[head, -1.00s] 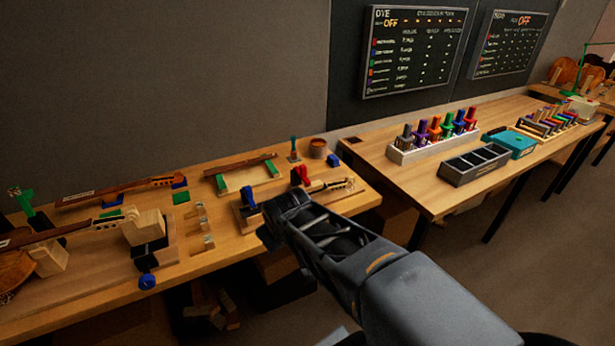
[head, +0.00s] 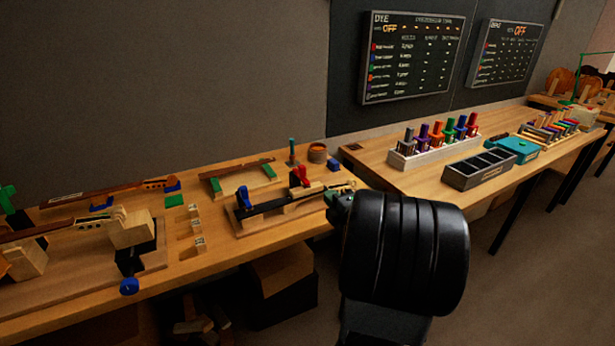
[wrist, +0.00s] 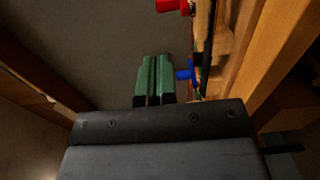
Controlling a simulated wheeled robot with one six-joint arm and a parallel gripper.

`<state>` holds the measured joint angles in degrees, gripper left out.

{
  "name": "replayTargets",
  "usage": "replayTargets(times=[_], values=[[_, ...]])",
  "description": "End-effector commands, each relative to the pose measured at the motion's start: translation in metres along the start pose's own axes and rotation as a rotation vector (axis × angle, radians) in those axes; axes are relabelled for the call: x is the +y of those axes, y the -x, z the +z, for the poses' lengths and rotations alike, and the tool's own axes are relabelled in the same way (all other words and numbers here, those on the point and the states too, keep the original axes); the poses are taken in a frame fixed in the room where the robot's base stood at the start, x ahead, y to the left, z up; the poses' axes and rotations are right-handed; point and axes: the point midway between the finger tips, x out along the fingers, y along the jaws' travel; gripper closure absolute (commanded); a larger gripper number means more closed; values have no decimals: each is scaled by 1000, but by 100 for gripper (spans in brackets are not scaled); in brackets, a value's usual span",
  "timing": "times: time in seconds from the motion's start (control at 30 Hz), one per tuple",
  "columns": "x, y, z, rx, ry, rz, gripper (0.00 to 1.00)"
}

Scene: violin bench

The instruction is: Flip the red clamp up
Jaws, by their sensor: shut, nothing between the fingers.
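The red clamp (head: 300,177) is mounted on the wooden neck fixture (head: 280,215) at the right end of the near bench. Its red part sticks up there, but I cannot tell its exact lever angle. In the wrist view, the red clamp (wrist: 170,5) is cut by the top edge, beyond and slightly right of my fingertips. A blue clamp (head: 243,198) is at the fixture's left end. A blue part (wrist: 187,73) shows just right of my fingers. My gripper (wrist: 155,60) has green fingers, shut and empty, apart from the red clamp. In the head view my wrist mostly hides it.
A dark neck piece lies along the fixture. Behind are a wooden cup (head: 317,152) and a green-handled tool (head: 291,152). Small wooden blocks (head: 198,243) stand to the left. The second bench (head: 385,170) holds a rack of coloured tools (head: 430,150) and a dark tray (head: 480,168).

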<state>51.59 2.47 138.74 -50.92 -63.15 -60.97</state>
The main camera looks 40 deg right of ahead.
Motion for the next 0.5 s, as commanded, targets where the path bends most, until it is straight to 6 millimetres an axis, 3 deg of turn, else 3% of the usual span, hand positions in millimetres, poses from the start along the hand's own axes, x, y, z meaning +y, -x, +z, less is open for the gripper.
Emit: replayTargets(times=[0.33,0.5], values=[[0,-2,0,1,0,0,100],[1,-17,0,2,-1,-1,100]])
